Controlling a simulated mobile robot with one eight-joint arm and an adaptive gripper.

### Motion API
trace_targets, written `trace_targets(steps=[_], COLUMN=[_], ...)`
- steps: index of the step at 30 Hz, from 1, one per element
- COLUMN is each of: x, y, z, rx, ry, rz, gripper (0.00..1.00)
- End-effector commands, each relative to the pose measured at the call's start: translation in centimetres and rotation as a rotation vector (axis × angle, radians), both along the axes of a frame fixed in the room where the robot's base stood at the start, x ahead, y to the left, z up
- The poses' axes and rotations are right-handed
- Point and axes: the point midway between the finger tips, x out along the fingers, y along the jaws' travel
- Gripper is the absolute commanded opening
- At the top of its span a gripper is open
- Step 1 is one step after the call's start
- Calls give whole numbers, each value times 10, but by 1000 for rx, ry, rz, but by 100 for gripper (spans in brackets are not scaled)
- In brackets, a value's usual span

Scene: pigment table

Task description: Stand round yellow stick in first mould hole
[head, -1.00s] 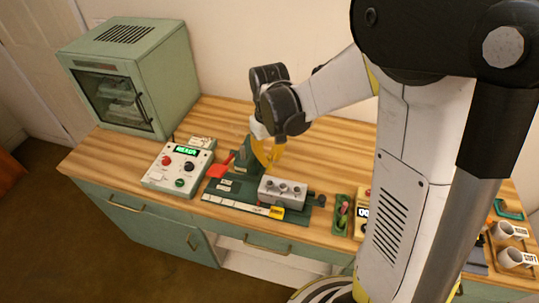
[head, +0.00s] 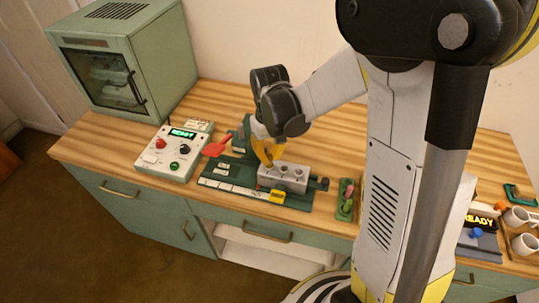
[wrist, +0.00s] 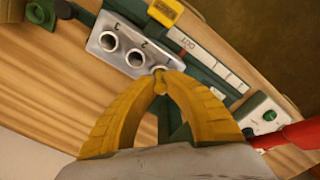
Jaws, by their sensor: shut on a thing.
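The grey mould block (head: 290,180) sits on the green fixture in the head view. In the wrist view the mould (wrist: 125,62) shows open holes marked 3 and 2; the hole at its other end is hidden by my fingertips. My gripper (head: 268,161) has yellow fingers and points down over the left end of the mould. In the wrist view my gripper (wrist: 160,78) is shut on the round yellow stick (wrist: 161,82), of which only a small rounded end shows between the fingertips. I cannot tell whether its lower end is inside the hole.
A red-handled lever (head: 217,147) stands left of the mould, beside a control box (head: 175,152) reading READY. A green oven cabinet (head: 125,60) is at the back left. A small green tray (head: 346,200) and white mugs (head: 522,243) are to the right.

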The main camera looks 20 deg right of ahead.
Motion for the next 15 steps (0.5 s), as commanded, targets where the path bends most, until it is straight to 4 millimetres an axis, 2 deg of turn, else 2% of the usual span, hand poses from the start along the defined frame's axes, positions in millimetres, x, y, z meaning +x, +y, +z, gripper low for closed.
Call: trace_targets(steps=[1, 4, 14, 15], x=[0, 0, 0, 0], y=[0, 0, 0, 0], z=[-7, -11, -12, -12], rx=[0, 0, 0, 0], ry=[0, 0, 0, 0], rz=[0, 0, 0, 0], gripper=[0, 0, 0, 13])
